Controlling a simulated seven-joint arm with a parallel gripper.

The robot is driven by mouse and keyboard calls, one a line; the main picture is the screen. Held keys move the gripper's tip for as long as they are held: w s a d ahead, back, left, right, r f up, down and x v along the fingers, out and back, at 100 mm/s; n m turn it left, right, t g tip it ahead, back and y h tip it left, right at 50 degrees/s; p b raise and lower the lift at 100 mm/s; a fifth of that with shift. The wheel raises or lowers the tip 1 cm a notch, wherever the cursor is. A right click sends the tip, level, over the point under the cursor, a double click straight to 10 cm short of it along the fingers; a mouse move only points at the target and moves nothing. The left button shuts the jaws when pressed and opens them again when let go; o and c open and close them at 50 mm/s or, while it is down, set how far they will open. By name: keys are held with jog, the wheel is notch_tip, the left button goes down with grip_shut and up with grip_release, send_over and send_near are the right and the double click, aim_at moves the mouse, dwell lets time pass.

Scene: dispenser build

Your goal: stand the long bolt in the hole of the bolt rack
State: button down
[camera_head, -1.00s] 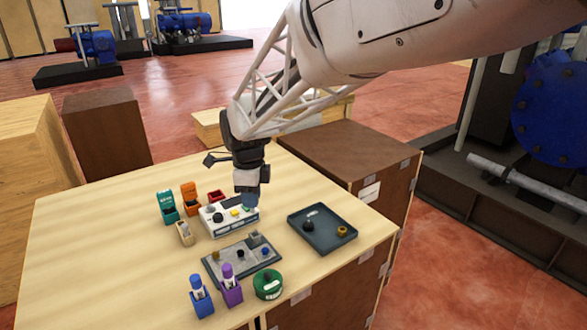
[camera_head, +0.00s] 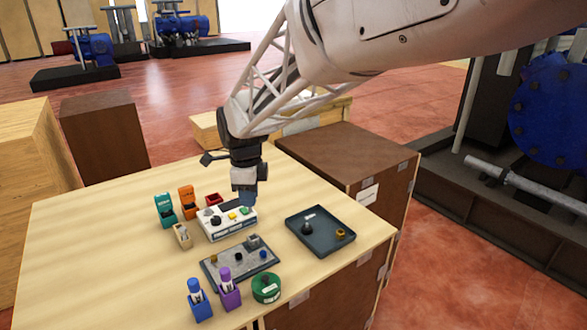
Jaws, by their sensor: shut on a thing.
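My gripper (camera_head: 248,198) points down just behind the white box with coloured buttons (camera_head: 228,222). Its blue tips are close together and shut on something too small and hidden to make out. I cannot pick out the long bolt anywhere in this view; whether it is the thing in the jaws cannot be told. A grey plate (camera_head: 222,273) with a small block and several knob-like parts lies in front of the white box. It may be the bolt rack, but its hole cannot be made out at this size.
A dark tray (camera_head: 320,244) with a black-based part and a brass ring is at right. Teal (camera_head: 168,212) and orange (camera_head: 189,204) holders and a tan block (camera_head: 182,236) stand left. Blue (camera_head: 200,302) and purple (camera_head: 229,291) holders and a green round container (camera_head: 266,289) stand in front.

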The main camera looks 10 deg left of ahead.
jog(key=shift+r, duration=1.85)
jog(key=a+f, duration=0.4)
jog(key=a, duration=0.7)
jog(key=a+f+n, duration=0.1)
jog(key=a+f, duration=0.2)
jog(key=a, duration=0.8)
jog(key=shift+w+f, duration=0.25)
jog(key=shift+f, duration=0.15)
jog(key=shift+a+f, duration=0.1)
jog(key=shift+f, duration=0.15)
jog(key=shift+f, duration=1.5)
jog(key=shift+f, duration=2.05)
